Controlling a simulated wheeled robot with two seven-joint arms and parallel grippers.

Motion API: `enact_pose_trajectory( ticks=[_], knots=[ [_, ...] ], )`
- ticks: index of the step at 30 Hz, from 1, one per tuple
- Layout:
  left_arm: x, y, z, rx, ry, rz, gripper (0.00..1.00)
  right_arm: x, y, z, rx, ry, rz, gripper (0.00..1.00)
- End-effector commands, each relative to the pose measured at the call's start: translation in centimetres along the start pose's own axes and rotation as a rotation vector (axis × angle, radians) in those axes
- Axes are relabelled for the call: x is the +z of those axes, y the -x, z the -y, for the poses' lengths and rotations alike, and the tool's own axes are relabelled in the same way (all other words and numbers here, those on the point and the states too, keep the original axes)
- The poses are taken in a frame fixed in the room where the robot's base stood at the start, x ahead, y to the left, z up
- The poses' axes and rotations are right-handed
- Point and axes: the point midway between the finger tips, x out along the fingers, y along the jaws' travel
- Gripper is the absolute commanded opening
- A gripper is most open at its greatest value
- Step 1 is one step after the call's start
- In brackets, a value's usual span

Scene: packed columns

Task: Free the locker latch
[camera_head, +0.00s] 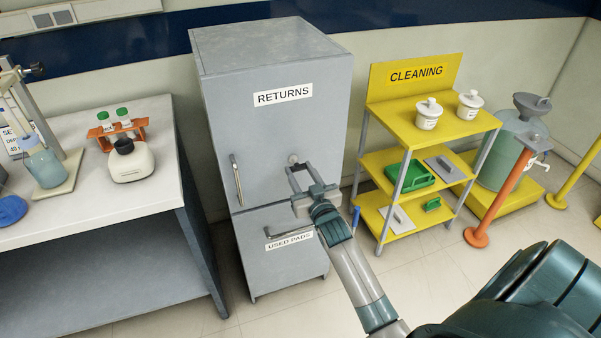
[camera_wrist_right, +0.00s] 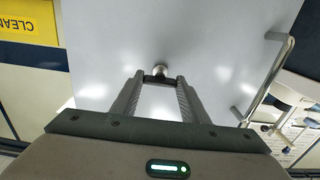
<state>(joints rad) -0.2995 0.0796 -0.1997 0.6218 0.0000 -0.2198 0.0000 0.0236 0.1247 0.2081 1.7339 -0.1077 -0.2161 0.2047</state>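A tall grey locker (camera_head: 265,130) labelled RETURNS stands in the middle of the head view, its upper door closed. A vertical bar handle (camera_head: 237,180) is on the door's left side. My left gripper is not in view.
Below the door is a USED PADS front (camera_head: 262,272) with a horizontal handle. A bench (camera_head: 85,215) with glassware stands left. A yellow CLEANING shelf (camera_head: 420,130) stands close on the right, with an orange post (camera_head: 510,190) beyond. Some floor shows between locker and shelf.

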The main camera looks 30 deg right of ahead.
Motion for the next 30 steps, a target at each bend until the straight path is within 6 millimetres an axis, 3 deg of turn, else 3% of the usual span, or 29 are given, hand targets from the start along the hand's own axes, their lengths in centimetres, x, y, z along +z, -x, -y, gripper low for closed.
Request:
enact_pose_trajectory(
  ticks=[14,30],
  knots=[
    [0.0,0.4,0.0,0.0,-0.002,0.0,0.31,-0.1,0.0,0.0,0.0,0.092,0.0,0.18],
    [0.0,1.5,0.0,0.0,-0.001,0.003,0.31,-0.1,0.0,0.0,-0.001,0.529,0.001,0.18]
  ],
)
